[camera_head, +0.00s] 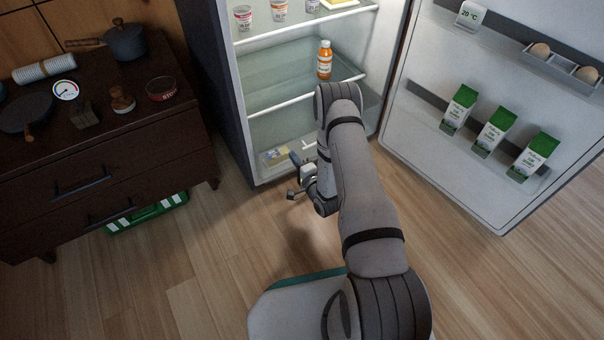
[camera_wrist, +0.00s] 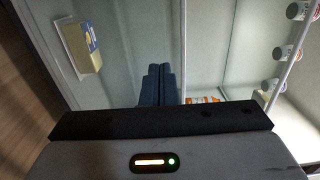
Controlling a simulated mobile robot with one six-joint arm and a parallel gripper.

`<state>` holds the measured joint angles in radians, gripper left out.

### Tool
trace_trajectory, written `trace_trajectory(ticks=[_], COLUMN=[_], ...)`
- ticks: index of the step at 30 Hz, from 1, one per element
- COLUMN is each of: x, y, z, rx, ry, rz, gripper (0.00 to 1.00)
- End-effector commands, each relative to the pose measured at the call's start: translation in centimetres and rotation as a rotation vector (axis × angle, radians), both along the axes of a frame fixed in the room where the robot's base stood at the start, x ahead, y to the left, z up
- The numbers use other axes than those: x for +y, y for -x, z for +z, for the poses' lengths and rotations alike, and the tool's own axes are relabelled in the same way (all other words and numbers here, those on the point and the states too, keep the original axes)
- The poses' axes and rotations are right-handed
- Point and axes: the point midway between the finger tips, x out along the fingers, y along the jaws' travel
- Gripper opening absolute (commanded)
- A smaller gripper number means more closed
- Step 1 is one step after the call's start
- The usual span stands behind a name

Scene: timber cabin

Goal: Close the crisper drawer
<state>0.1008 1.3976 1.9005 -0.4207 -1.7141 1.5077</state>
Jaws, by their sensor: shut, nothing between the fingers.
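The crisper drawer is hard to make out; the pale, see-through bottom compartment (camera_head: 270,133) of the open fridge looks like its place, and my arm hides its right part. I cannot tell how far out the drawer stands. A yellow pack (camera_head: 277,155) lies low in it, and it also shows at upper left in the wrist view (camera_wrist: 90,50). My gripper (camera_head: 295,159) is at the fridge's lower front, just right of the pack. Its blue fingers (camera_wrist: 160,70) are together and empty, in front of pale clear surfaces. Contact cannot be told.
The fridge door (camera_head: 440,150) stands wide open at right, with several green-white cartons on its rack. An orange bottle (camera_head: 324,60) stands on a shelf above. A dark dresser (camera_head: 95,150) with pans stands at left, a green crate (camera_head: 148,213) under it. Wooden floor between is clear.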

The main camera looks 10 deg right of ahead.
Motion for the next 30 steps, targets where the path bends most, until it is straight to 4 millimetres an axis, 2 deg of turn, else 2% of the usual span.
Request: trace_trajectory(ticks=[1, 6, 23, 30], x=[0.3, 0.9, 1.1, 2.0], y=[-0.9, -2.7, -3.6, -6.4], z=[-0.3, -0.2, 0.0, 0.0], rx=[-0.005, -0.002, 0.000, -0.003], ry=[0.000, 0.000, 0.001, 0.001], rz=[0.002, 0.000, -0.001, 0.000], gripper=[0.00, 0.00, 0.00, 0.00])
